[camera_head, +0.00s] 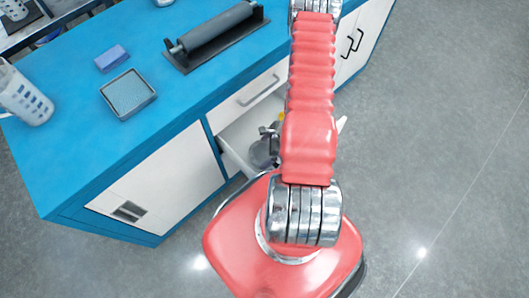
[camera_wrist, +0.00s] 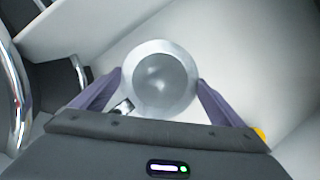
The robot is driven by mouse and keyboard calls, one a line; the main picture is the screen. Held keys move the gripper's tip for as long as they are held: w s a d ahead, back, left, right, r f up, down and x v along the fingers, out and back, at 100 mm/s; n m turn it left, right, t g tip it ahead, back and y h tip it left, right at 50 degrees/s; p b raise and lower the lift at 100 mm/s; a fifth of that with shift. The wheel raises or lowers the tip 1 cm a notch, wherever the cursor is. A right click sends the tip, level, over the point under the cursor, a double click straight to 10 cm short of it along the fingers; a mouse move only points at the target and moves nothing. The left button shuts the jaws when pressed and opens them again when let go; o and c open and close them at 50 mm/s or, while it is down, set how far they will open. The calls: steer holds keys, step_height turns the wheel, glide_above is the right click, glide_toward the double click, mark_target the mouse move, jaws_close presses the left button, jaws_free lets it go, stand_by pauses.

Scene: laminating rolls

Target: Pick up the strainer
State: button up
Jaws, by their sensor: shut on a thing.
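The strainer (camera_wrist: 160,82) shows in the wrist view as a round grey bowl with a pale metal rim. It sits between the two purple fingers of my gripper (camera_wrist: 159,84), which are shut on it, one at each side. In the head view a round grey part of the strainer (camera_head: 261,154) shows inside the open drawer (camera_head: 238,136), beside my red arm. My arm hides most of the gripper and the drawer there. I cannot tell whether the strainer touches the drawer floor.
Pale drawer walls stand close around the gripper. A small yellow thing (camera_wrist: 259,133) is by the right finger. On the blue counter (camera_head: 75,150) are a roller device (camera_head: 215,33), a blue block (camera_head: 111,58), a square tray (camera_head: 128,92) and a white basket (camera_head: 24,95). Grey floor lies clear at right.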

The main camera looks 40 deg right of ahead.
mark_target(265, 152)
step_height(265, 152, up, 9)
stand_by(0.5)
stand_by(0.6)
